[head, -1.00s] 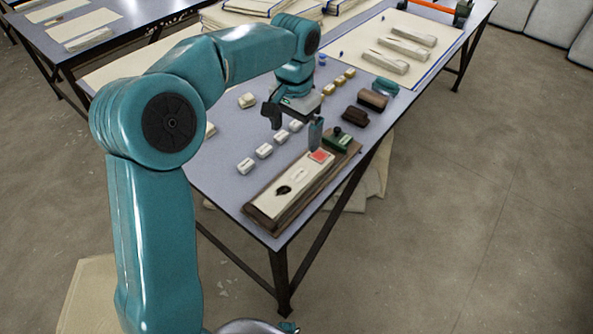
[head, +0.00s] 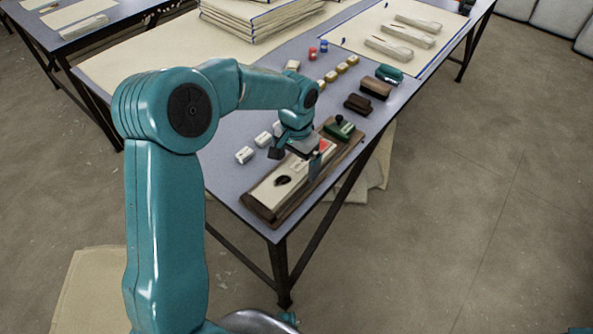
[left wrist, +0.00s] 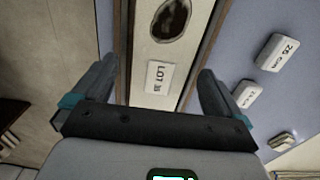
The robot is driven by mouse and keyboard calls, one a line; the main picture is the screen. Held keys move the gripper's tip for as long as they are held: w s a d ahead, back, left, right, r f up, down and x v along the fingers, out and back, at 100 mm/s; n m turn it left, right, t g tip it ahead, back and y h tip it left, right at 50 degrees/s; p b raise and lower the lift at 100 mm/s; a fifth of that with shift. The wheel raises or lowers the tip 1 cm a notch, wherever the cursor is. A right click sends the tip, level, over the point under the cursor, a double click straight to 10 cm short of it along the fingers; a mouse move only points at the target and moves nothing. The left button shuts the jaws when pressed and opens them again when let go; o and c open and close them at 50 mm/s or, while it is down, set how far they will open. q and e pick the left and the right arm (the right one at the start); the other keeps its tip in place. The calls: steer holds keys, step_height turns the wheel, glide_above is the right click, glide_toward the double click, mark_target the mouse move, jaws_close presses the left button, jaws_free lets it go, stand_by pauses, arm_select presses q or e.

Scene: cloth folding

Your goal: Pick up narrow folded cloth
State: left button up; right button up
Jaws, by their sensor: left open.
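The narrow folded cloth (head: 270,191) is a cream strip with a dark oval mark, lying on a brown board (head: 262,211) near the front corner of the table. In the left wrist view the cloth (left wrist: 168,55) runs lengthwise between the fingers, with a "LOT" label and the dark oval on it. My left gripper (head: 295,167) is open above the cloth, one finger on each side. Nothing is held. Whether the fingertips touch the board cannot be told. My right gripper is not in view.
A green tool (head: 343,128) sits at the board's far end. White labelled blocks (head: 245,155) stand left of the board. Brown blocks (head: 376,88) and a teal-green one (head: 389,74) lie farther back. Stacked cloths (head: 250,20) are at the back.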

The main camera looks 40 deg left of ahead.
arm_select(q)
steer(key=shift+f, duration=0.8)
steer(key=c, duration=1.1)
steer(key=shift+c, duration=0.2)
